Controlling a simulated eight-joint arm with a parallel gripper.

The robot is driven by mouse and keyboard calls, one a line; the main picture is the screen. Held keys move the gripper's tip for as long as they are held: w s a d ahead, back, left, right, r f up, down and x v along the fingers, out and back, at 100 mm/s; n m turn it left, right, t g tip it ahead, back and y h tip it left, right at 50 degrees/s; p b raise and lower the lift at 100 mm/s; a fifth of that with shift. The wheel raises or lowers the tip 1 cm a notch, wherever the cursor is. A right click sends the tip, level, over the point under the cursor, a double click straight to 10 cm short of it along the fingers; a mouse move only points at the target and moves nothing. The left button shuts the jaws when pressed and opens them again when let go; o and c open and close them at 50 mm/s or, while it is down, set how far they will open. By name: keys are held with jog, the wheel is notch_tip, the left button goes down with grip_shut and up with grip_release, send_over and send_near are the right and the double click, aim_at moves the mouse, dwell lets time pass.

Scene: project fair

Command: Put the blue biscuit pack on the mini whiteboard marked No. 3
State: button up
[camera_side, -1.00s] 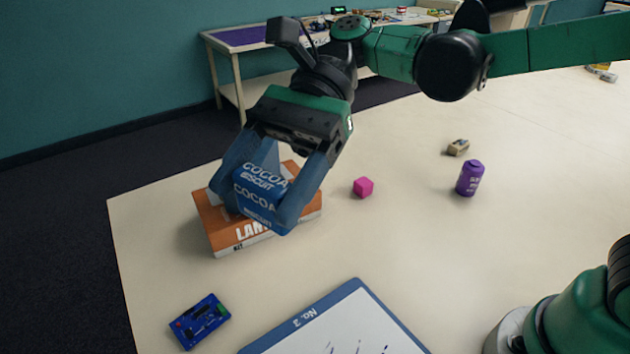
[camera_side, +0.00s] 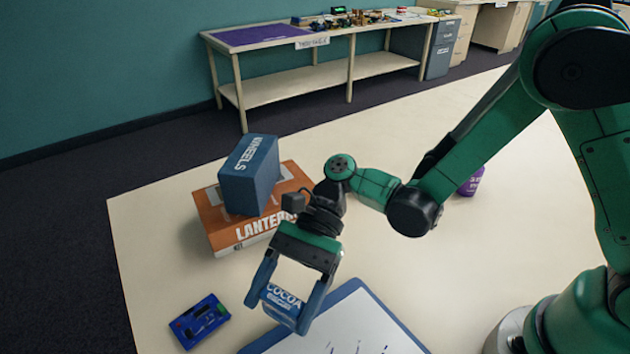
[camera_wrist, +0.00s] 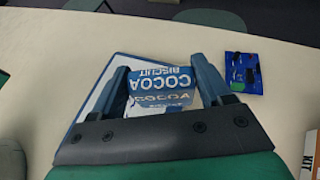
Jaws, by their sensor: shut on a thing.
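The blue biscuit pack (camera_side: 284,305), lettered COCOA, is held between the two fingers of my gripper (camera_side: 288,302). It also shows between the fingers in the wrist view (camera_wrist: 160,88). The mini whiteboard (camera_side: 352,325) has a blue frame and pen marks and lies on the table at the bottom of the side view. The pack is over the board's upper left part in the side view and hides its No. 3 label. In the wrist view the whiteboard (camera_wrist: 96,97) lies beneath the pack. I cannot tell whether pack and board touch.
A blue WHEELS box (camera_side: 250,178) stands on the orange LANTERN kit box (camera_side: 228,236), behind my gripper. A blue circuit board (camera_side: 200,320) lies left of the whiteboard. A purple can (camera_side: 473,183) is partly hidden behind my arm.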

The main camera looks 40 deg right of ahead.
aim_at(285, 317)
jog(key=shift+f, duration=1.95)
jog(key=o, duration=1.2)
jog(key=w+d+r+n+t+h, duration=0.1)
jog(key=d+r+n+t+h, duration=0.4)
jog(key=d, duration=0.6)
jog(key=w+d+r+n+t+h, duration=0.1)
jog(key=d+r+n+t+h, duration=0.5)
jog(key=d, duration=0.5)
jog(key=shift+w+d+n+t, duration=0.15)
jog(key=shift+w+n+t, duration=0.2)
jog(key=shift+n+t, duration=0.55)
